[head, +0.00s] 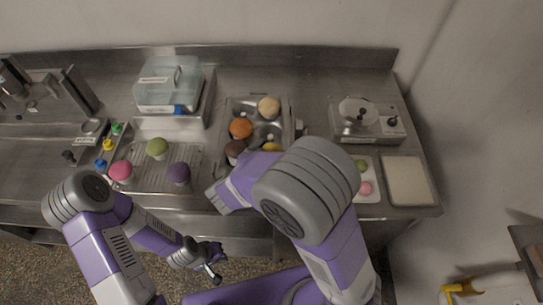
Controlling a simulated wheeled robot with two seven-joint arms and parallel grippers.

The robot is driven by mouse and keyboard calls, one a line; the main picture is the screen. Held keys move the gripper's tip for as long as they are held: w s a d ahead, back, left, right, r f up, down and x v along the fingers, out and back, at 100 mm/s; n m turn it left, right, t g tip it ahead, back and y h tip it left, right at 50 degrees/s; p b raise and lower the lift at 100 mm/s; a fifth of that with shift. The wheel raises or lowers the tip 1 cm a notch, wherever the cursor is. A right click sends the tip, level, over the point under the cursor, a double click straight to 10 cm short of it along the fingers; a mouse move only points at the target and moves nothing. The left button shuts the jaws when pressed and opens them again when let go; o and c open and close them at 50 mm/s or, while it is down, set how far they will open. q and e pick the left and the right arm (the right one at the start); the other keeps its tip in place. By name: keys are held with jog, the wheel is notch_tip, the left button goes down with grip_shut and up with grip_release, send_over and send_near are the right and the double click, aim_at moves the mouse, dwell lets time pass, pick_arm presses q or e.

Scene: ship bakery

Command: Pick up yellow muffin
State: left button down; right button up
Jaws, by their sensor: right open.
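The yellow muffin (271,147) shows only as a small yellow patch at the front right of the metal tray (286,106). My right arm covers part of it. My right arm reaches over the counter in front of the tray, and its gripper is hidden from this view. My left gripper (212,268) hangs low in front of the counter's front edge, well away from the muffin. It is small and dark, and I cannot tell whether its fingers are open or shut.
An orange muffin (240,128), a tan muffin (269,107) and a brown muffin (235,149) sit close by in the tray. A rack (147,182) at left holds green, pink and purple muffins. A scale (366,120) and a pale tray (408,181) stand at right.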

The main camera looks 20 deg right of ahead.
jog(key=shift+c, duration=0.2)
jog(key=c, duration=0.4)
jog(key=shift+c, duration=0.2)
